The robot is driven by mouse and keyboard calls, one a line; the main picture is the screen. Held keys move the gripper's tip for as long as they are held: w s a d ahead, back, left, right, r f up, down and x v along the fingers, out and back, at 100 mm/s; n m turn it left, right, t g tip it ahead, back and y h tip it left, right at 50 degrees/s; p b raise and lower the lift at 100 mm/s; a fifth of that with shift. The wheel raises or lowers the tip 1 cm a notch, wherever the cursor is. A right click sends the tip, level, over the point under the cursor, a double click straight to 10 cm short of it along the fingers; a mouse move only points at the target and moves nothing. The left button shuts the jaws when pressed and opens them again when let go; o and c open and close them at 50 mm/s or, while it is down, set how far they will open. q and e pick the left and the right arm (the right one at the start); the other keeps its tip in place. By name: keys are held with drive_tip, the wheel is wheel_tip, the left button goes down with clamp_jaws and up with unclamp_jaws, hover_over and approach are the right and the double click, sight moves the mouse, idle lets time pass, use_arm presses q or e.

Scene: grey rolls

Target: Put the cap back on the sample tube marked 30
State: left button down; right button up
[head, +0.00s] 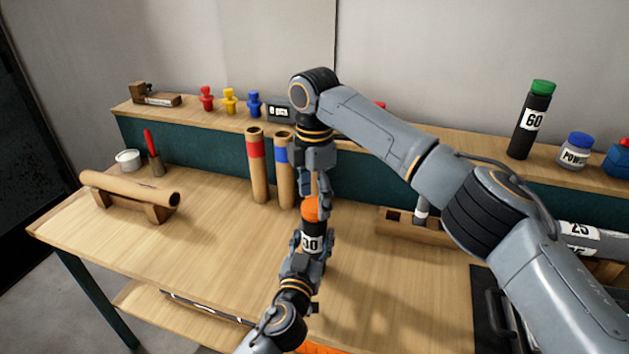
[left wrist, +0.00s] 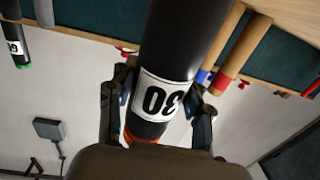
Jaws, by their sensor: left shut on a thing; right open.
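The black sample tube marked 30 (head: 311,243) is held upright above the table. My left gripper (head: 308,262) is shut around its body, below the white label. In the left wrist view the tube (left wrist: 182,45) passes between the two fingers (left wrist: 158,115), its label upside down. The orange cap (head: 311,209) is on the tube's top end; a sliver of orange (left wrist: 140,139) shows in the left wrist view. I cannot tell whether the cap is fully seated. My right gripper (head: 317,193) is open, pointing down at the cap's top; its fingertips partly overlap the cap.
Two cardboard tubes, with a red band (head: 256,150) and a blue band (head: 282,155), stand just behind. A wooden rack (head: 405,228) is to the right. A brown roll (head: 130,188) lies on a cradle at left. A tube marked 60 (head: 531,122) stands on the shelf.

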drive_tip(key=shift+f, duration=0.4)
drive_tip(key=shift+c, duration=0.2)
drive_tip(key=c, duration=1.2)
drive_tip(key=shift+o, duration=0.2)
drive_tip(key=m, duration=1.1)
drive_tip(key=shift+s+f+m, duration=0.1)
drive_tip(key=shift+m, duration=0.3)
drive_tip(key=m, duration=0.4)
drive_tip(key=shift+m, duration=0.3)
drive_tip(key=m, duration=0.5)
drive_tip(key=shift+m, duration=0.4)
drive_tip(key=o, duration=1.3)
drive_tip(key=shift+c, duration=0.2)
